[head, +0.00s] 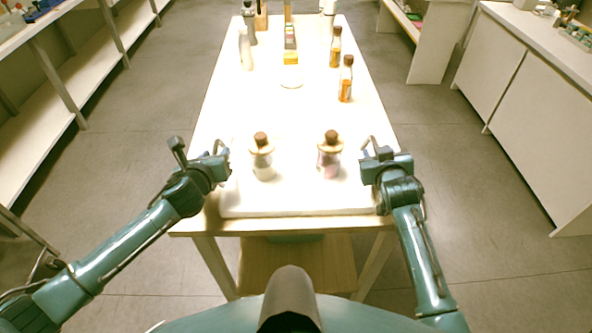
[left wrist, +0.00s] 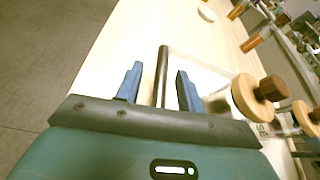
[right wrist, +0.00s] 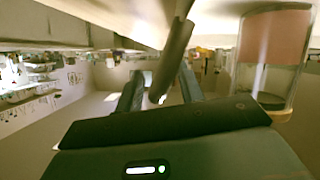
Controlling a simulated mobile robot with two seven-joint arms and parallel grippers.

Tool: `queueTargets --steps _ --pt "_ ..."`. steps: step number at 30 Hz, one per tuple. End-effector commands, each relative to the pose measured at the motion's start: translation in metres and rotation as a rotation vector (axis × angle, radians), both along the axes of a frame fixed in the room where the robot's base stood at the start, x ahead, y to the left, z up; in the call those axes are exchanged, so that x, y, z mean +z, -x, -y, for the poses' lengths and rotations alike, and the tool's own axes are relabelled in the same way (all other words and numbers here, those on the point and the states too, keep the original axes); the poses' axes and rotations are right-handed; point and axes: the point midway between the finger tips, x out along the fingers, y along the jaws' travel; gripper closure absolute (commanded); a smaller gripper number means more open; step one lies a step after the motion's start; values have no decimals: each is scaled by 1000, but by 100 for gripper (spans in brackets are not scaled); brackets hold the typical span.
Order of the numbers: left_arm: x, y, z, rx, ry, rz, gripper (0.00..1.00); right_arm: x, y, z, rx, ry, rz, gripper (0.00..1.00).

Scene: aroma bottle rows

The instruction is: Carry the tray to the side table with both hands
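The white tray (head: 300,211) lies on the near end of the long table, with two corked jars on it: a left jar (head: 262,162) and a right jar (head: 330,160). My left gripper (head: 217,153) is at the tray's left side. In the left wrist view its open fingers (left wrist: 156,88) stand on either side of a dark handle bar (left wrist: 162,75), with gaps. My right gripper (head: 374,152) is at the tray's right side. In the right wrist view its fingers (right wrist: 160,90) are apart, with a dark handle bar (right wrist: 176,48) between them. The side table cannot be clearly identified.
Amber bottles (head: 346,80) stand farther back on the table (head: 222,100), beside a round white disc (head: 291,84) and a pale bottle (head: 246,50). Shelves (head: 50,130) line the left. A white cabinet (head: 520,95) stands at the right. The floor on both sides is clear.

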Motion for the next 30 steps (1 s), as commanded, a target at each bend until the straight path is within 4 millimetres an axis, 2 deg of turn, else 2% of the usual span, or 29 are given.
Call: queueTargets --steps 2,16,30 --pt "0 0 0 0 0 0 62 0 0 0 0 0 0 62" --pt "0 0 0 0 0 0 100 0 0 0 0 0 0 100" --pt "3 0 0 -1 1 4 100 3 0 0 1 0 6 100"
